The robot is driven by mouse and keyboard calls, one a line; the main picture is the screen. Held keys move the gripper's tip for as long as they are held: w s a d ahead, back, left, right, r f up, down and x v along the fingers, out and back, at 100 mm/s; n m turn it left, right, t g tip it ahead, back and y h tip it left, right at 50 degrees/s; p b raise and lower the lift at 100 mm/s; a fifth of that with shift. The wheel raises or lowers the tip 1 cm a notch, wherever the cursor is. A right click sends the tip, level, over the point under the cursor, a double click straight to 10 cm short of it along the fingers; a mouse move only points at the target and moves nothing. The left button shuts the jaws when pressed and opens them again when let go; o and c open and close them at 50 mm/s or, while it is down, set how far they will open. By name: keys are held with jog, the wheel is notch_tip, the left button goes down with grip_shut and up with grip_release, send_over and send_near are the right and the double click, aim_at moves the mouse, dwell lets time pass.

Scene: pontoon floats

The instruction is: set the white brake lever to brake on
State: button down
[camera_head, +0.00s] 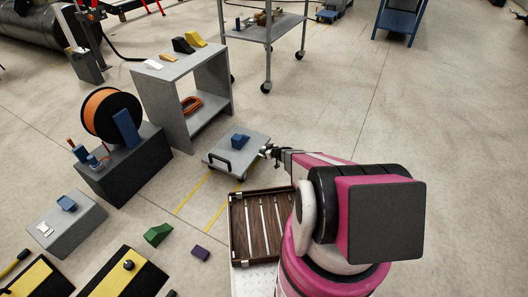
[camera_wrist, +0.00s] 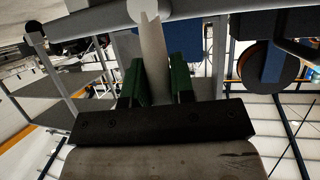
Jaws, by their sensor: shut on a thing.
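In the wrist view, the white brake lever (camera_wrist: 154,62) is a pale bar running up between my two green finger pads to a light, rounded end at the top edge. My gripper (camera_wrist: 157,82) is shut on it. In the head view, my gripper (camera_head: 269,152) is at the right edge of a low grey platform cart (camera_head: 222,160) with a dark handle. The lever is too small or hidden to make out there. Its brake marks and exact setting cannot be read in either view.
A blue block (camera_head: 240,141) sits on the cart. A brown slatted crate (camera_head: 238,232) lies just in front. A grey shelf unit (camera_head: 150,100) and an orange reel (camera_head: 112,113) stand to the left. The floor right of my arm is clear.

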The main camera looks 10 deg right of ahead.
jog(key=c, duration=1)
grip_release()
jog(key=shift+s+d, duration=0.1)
jog(key=v, duration=1)
jog(key=shift+s+d+r, duration=0.2)
